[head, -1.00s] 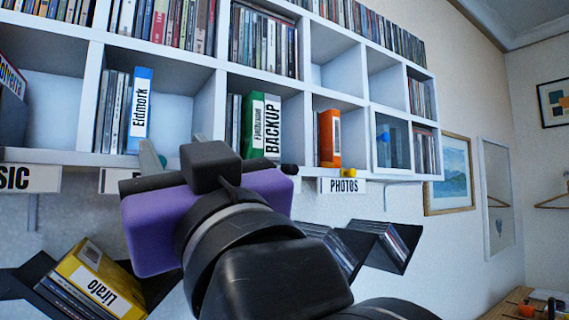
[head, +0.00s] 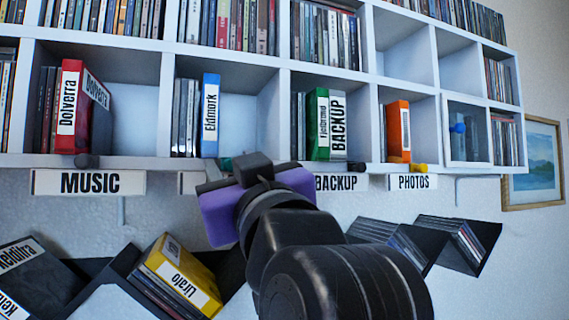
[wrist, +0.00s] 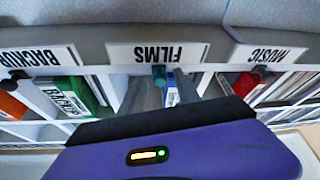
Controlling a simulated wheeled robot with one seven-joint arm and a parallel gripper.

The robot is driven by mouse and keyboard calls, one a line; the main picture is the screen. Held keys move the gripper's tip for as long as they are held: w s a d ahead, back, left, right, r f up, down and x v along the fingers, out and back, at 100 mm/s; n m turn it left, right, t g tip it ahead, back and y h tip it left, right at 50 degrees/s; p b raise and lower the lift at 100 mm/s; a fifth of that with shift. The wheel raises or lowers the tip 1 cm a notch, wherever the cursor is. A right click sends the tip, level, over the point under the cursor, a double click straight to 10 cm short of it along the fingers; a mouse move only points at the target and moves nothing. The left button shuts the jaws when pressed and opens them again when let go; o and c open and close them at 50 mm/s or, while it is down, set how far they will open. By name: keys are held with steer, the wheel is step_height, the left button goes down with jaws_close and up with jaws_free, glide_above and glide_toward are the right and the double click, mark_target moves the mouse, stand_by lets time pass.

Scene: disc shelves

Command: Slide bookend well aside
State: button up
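A small teal knob (head: 225,163) sticks out at the front edge of the shelf, below the compartment with the blue Eldmark case (head: 210,115). It may be the bookend's handle; I cannot make out the bookend plate. In the wrist view, the teal knob (wrist: 159,76) is below the FILMS label (wrist: 160,54). My purple gripper (head: 222,174) is at the shelf edge in front of this compartment. Its two grey fingers (wrist: 160,92) stand apart in the wrist view, with the knob between them in the picture. I cannot tell whether they touch it.
A red Dolverra case (head: 70,105) stands in the left compartment, a green case (head: 318,125) and an orange case (head: 398,130) to the right. Black and yellow knobs (head: 418,168) line the edge. Zigzag racks with a yellow Lirafo case (head: 185,275) hang below.

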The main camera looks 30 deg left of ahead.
jaws_close()
stand_by(1.4)
